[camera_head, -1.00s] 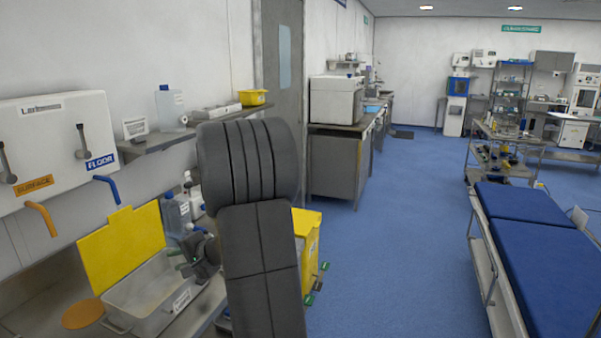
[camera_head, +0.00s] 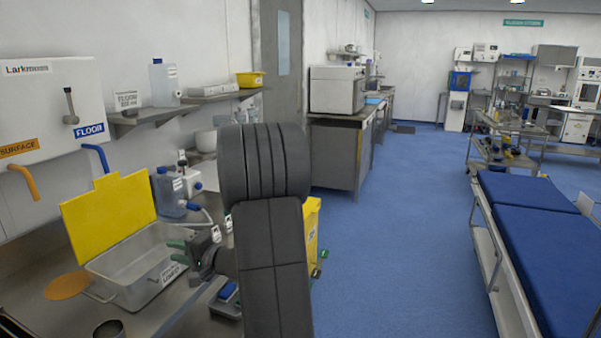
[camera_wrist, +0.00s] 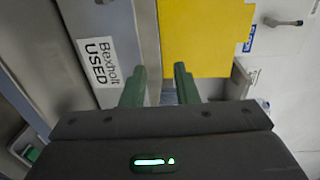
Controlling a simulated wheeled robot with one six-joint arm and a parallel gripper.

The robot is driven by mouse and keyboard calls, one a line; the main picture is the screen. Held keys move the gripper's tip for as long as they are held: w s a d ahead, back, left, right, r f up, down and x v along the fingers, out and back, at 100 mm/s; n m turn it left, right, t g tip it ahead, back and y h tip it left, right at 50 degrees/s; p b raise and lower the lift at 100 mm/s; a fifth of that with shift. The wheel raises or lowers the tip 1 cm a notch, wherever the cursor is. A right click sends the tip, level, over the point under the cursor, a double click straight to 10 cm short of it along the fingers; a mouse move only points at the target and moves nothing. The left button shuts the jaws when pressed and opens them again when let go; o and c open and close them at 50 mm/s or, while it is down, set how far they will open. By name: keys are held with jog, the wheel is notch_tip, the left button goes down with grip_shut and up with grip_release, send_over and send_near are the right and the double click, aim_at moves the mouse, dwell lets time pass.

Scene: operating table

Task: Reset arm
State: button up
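My gripper (camera_head: 178,251) is over the right side of a metal tray (camera_head: 120,290) on the steel counter at left. In the wrist view its two green fingers (camera_wrist: 160,85) stand apart with nothing between them, so it is open and empty. The tray's wall carries a white label (camera_wrist: 102,62) reading "Bexholt USED". A yellow panel (camera_head: 108,220) stands upright behind the tray and also shows in the wrist view (camera_wrist: 205,40). My dark arm hides part of the counter and the yellow bin behind it.
A blue-grey bottle (camera_head: 168,195) stands behind the gripper. An orange disc (camera_head: 66,286) lies at the tray's left. A shelf (camera_head: 150,116) and a wall dispenser (camera_head: 50,105) are above. A blue-topped bed (camera_head: 550,240) stands right; the blue floor (camera_head: 400,220) between is clear.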

jog(key=shift+f+t+y+b, duration=0.3)
jog(key=shift+f+y+b, duration=0.2)
jog(key=shift+f+b, duration=0.55)
jog(key=shift+d, duration=0.1)
